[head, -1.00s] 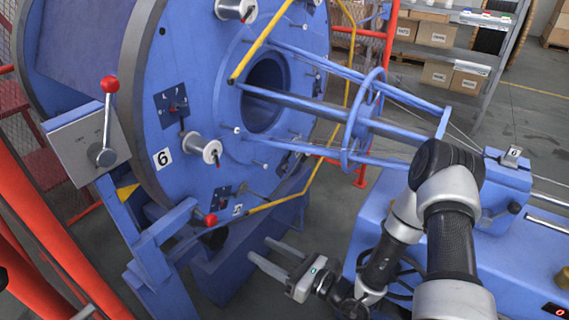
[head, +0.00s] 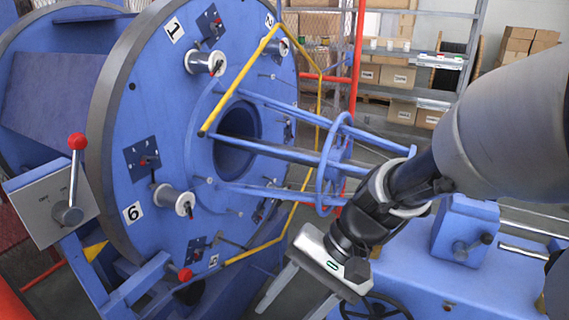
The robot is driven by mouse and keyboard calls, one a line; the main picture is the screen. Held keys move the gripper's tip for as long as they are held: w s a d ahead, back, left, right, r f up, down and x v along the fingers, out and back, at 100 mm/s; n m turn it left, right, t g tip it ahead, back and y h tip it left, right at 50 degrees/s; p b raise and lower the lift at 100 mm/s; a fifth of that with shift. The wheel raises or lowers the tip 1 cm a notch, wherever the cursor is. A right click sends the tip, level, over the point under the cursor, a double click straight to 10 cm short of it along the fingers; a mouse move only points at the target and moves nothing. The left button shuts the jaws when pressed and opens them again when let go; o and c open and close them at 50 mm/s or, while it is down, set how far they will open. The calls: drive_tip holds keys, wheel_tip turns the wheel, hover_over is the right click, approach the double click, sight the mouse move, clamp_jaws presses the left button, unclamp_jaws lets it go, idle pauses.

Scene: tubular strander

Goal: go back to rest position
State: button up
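My gripper (head: 285,298) is in the lower middle of the head view, with its two pale fingers pointing down and to the left. The fingers are apart and nothing shows between them. The gripper hangs in front of the blue machine base (head: 425,275), apart from the strander's large blue disc (head: 150,110). My arm reaches in from the right edge and hides part of the machine behind it.
The disc carries spools (head: 172,200) and number plates. A red-knobbed lever (head: 76,145) stands at the left. A yellow bent bar (head: 245,85) and a blue ring cage (head: 335,160) stand near my arm. Shelves with boxes (head: 400,75) stand behind.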

drive_tip(key=d+r+n+t+h, duration=0.4)
drive_tip(key=d+r+t+h, duration=0.25)
drive_tip(key=d+r, duration=0.5)
wheel_tip(320, 180, up, 13)
drive_tip(key=d+t+p, duration=0.1)
drive_tip(key=d+p, duration=0.1)
drive_tip(key=p, duration=1.2)
drive_tip(key=shift+s+d+r, duration=0.1)
drive_tip(key=shift+r, duration=0.1)
drive_tip(key=c, duration=0.3)
drive_tip(key=shift+s+f, duration=0.1)
drive_tip(key=shift+c, duration=0.6)
